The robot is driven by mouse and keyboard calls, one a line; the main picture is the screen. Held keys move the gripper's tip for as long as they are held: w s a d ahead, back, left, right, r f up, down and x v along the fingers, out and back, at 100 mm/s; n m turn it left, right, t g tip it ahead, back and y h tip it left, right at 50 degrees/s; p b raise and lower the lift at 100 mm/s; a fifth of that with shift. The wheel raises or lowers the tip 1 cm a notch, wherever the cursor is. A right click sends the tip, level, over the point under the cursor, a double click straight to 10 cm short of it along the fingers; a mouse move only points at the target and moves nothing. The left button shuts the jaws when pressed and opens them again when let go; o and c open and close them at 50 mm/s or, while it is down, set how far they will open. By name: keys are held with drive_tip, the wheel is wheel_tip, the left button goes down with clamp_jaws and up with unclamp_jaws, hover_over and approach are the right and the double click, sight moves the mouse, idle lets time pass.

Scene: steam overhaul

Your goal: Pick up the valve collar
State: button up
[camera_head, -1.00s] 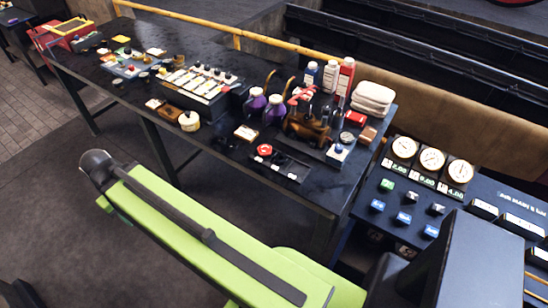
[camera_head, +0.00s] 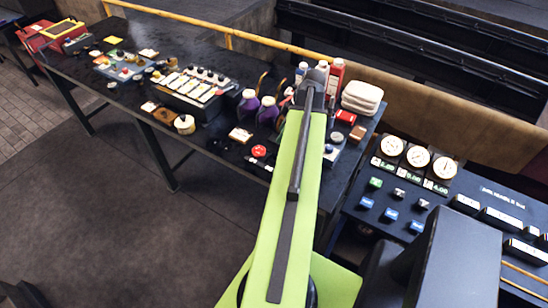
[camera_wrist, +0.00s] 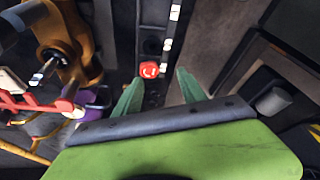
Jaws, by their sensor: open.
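I cannot tell for sure which part is the valve collar. A brown-bronze valve body (camera_wrist: 80,45) with a bright metal fitting is at the left in the wrist view; in the head view my arm hides most of it. A red round piece with a white mark (camera_wrist: 149,69) sits on a dark strip in the wrist view and shows left of my arm in the head view (camera_head: 259,151). My gripper (camera_wrist: 158,76) is open and empty, its green fingers apart, with the red piece beyond and between them in the picture. The head view does not show the fingertips clearly.
A gauge console (camera_head: 400,190) stands at the right. A yellow rail (camera_head: 200,27) runs behind the bench.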

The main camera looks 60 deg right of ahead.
drive_tip(key=s+d, duration=0.2)
drive_tip(key=s, duration=0.2)
drive_tip(key=b, duration=1.1)
approach(276, 156)
drive_tip(key=a+f, duration=0.2)
drive_tip(key=f, duration=0.1)
drive_tip(key=shift+w+f, duration=0.2)
drive_tip(key=shift+f, duration=0.1)
drive_tip(key=shift+w+r, duration=0.1)
drive_tip(key=b+x, duration=0.5)
drive_tip(key=shift+w, duration=0.15)
clamp_jaws()
